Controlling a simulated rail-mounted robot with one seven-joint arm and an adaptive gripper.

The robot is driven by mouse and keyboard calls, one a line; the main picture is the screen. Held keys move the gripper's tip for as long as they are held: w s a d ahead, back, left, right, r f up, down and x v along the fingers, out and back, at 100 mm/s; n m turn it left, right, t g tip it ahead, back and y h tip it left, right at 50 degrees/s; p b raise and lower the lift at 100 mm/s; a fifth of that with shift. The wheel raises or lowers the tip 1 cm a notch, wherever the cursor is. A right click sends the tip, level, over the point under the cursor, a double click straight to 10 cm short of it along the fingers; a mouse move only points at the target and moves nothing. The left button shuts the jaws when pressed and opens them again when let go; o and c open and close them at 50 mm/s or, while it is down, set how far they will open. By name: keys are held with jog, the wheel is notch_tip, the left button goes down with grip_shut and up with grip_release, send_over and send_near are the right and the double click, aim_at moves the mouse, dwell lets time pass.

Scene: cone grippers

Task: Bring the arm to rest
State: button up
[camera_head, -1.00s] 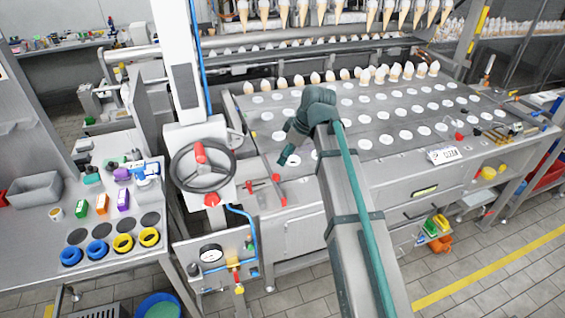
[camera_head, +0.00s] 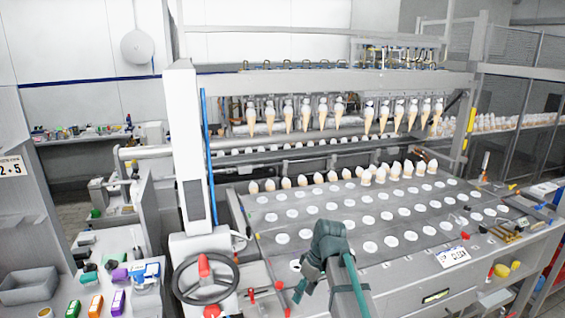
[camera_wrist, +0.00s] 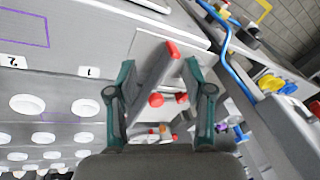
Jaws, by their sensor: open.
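My gripper (camera_head: 300,283) is dark green and hangs over the front left part of the perforated metal table (camera_head: 335,215) in the head view. In the wrist view my gripper (camera_wrist: 160,75) has its two fingers spread apart with nothing between them. Beyond the fingers, a grey lever with red ends (camera_wrist: 172,50) shows in the gap. It appears apart from the fingers. The fingertips seem clear of the table.
A black handwheel (camera_head: 206,280) stands left of my gripper. Several cones (camera_head: 330,177) stand along the table's back row, and more hang from the overhead bar (camera_head: 330,85). A side bench at left holds coloured boxes (camera_head: 96,305) and a grey bin (camera_head: 28,285).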

jog(key=s+d+f+m+g+h+b, duration=0.1)
jog(key=s+d+f+m, duration=0.1)
jog(key=s+f, duration=0.6)
jog(key=s+d+f+m+g, duration=0.2)
jog(key=s+f, duration=0.3)
jog(key=f, duration=0.7)
jog(key=s+d+f+m+g+h+b, duration=0.1)
jog(key=s+d+f+m, duration=0.1)
jog(key=s+f, duration=0.6)
jog(key=s+d+f+m+g+h+b, duration=0.1)
jog(key=s+d+f+m+g+b, duration=0.1)
jog(key=s+f, duration=1.8)
jog(key=s+d+m+b, duration=0.1)
jog(key=s+d, duration=0.1)
jog(key=shift+s+d, duration=0.15)
jog(key=shift+s, duration=0.2)
jog(key=shift+c, duration=0.2)
